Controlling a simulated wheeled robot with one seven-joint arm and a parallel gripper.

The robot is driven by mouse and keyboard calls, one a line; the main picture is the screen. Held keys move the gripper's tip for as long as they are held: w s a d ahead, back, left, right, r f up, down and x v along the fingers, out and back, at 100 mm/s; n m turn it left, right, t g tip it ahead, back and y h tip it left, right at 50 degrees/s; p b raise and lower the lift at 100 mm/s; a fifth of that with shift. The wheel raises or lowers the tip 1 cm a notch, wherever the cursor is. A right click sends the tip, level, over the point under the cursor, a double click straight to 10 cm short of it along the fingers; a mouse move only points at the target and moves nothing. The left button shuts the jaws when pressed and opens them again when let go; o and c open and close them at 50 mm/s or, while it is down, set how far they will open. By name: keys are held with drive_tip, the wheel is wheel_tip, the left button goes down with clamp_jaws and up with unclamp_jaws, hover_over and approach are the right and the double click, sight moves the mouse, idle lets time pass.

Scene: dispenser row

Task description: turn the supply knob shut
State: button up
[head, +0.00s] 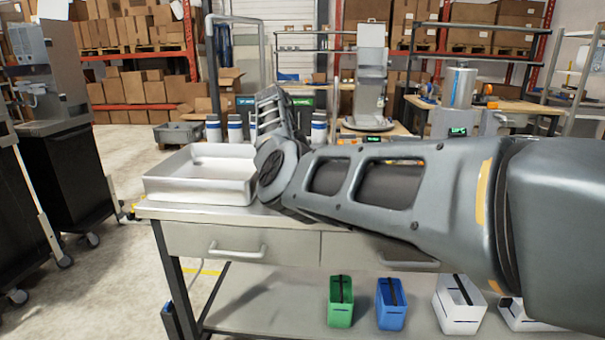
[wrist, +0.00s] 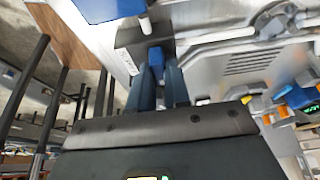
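In the wrist view, a small blue block-like part (wrist: 156,62), which looks like the supply knob, sits on a grey metal body (wrist: 205,60). My gripper (wrist: 162,72) points at it, with one dark finger on each side of it. The fingers stand a little apart, and the blue part fills the space between their tips. I cannot tell whether both fingers touch it. In the head view my arm crosses the bench and hides my gripper and the knob.
A larger blue part (wrist: 108,8) is close to the fingertips at the top of the wrist view. In the head view, a white tray (head: 165,188) stands on the bench's left end, with several white bottles (head: 235,128) behind it. Green (head: 340,312) and blue (head: 391,315) bins stand below.

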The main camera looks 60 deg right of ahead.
drive_tip(key=o, duration=0.4)
drive_tip(key=shift+r, duration=0.1)
drive_tip(key=v, duration=0.7)
drive_tip(key=shift+w+r+b, duration=0.2)
drive_tip(key=shift+r+b, duration=0.05)
drive_tip(key=shift+b, duration=0.1)
